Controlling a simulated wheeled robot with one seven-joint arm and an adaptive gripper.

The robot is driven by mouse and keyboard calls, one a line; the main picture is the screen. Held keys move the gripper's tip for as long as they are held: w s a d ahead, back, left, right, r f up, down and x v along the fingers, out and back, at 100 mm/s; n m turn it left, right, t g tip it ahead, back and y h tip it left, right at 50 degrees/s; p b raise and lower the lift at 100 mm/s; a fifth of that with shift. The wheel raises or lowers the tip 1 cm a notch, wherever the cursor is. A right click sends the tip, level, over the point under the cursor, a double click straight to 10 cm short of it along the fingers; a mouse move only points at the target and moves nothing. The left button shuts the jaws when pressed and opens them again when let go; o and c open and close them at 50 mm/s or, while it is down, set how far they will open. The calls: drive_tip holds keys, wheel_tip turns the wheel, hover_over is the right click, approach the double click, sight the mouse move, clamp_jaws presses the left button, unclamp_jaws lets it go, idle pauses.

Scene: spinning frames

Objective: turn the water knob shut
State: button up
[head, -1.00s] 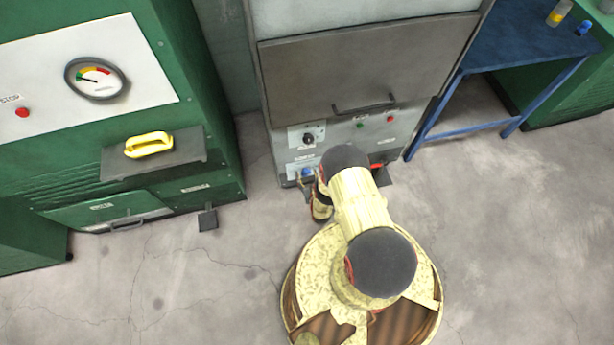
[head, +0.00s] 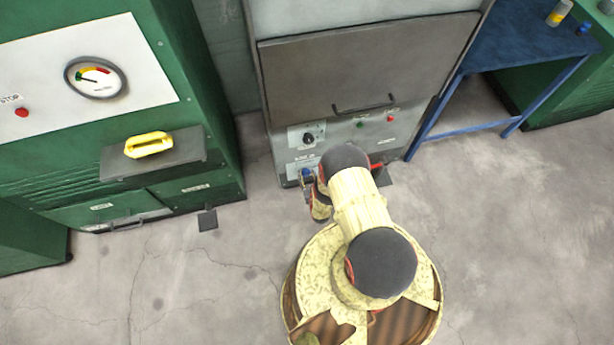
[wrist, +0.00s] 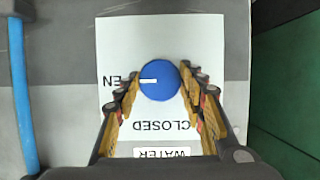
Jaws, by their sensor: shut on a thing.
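The round blue water knob (wrist: 160,82) sits on a white label plate (wrist: 222,45) in the wrist view. Its white mark points left, towards letters reading "EN"; the word "CLOSED" is below it. My gripper (wrist: 161,77) has one finger on each side of the knob and is shut on it. In the head view, the knob (head: 306,173) shows as a small blue spot low on the grey machine's front, partly covered by my gripper.
The grey machine (head: 365,65) has a handle, a black dial (head: 308,138) and small green and red buttons above the knob. A green cabinet (head: 60,165) with a gauge stands left. A blue table (head: 535,38) stands right. Bare floor lies around my base.

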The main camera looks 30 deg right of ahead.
drive_tip(key=n+b, duration=0.1)
drive_tip(key=n+h+b, duration=0.1)
drive_tip(key=b, duration=0.1)
drive_tip(key=n+h+b, duration=0.1)
drive_tip(key=shift+w+a+f, duration=0.15)
drive_tip(key=shift+a+f, duration=0.05)
drive_tip(key=shift+f, duration=0.05)
drive_tip(key=n+h+b, duration=0.2)
drive_tip(key=n+b, duration=0.2)
drive_tip(key=b, duration=0.2)
drive_tip(key=shift+a+f, duration=0.1)
drive_tip(key=shift+f, duration=0.05)
drive_tip(key=n+h+b, duration=0.1)
drive_tip(key=n, duration=0.1)
drive_tip(key=shift+n+h+b, duration=0.35)
drive_tip(key=shift+n+h, duration=0.05)
drive_tip(key=shift+n+t+h, duration=0.6)
drive_tip(key=shift+n+h, duration=0.2)
drive_tip(key=shift+n, duration=0.9)
drive_tip(key=o, duration=1.1)
drive_tip(key=shift+o, duration=0.2)
drive_tip(key=shift+a, duration=0.1)
